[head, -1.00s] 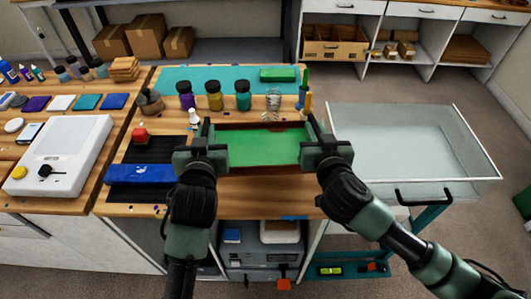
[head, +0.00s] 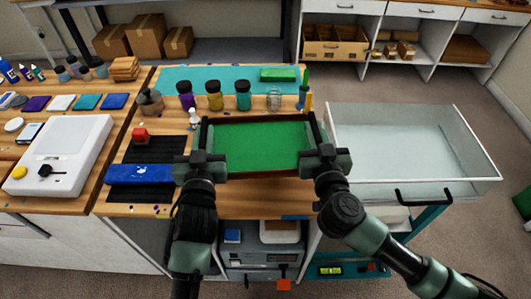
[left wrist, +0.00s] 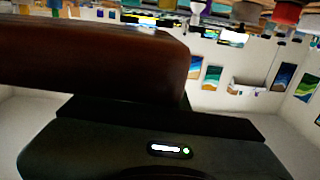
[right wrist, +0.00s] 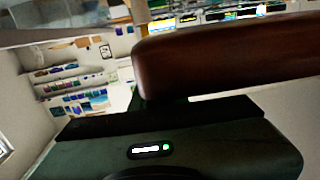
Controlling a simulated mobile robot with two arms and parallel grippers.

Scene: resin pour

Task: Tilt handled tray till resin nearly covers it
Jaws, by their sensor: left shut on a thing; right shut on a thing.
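The tray (head: 262,118) has dark brown wooden walls and is held above the wooden bench top. Bright green resin (head: 262,147) spreads over nearly all of the floor that shows, with no clear bare patch. My left gripper (head: 205,160) is shut on the tray's left side, and my right gripper (head: 319,160) is shut on its right side. The grippers hide the handles in the head view. Close brown wood of the tray shows in the left wrist view (left wrist: 90,55) and in the right wrist view (right wrist: 220,62).
Bottles of purple (head: 186,96), yellow (head: 214,96) and teal (head: 243,96) stand behind the tray with a clear cup (head: 274,98). A clear-walled bin (head: 410,145) stands right.

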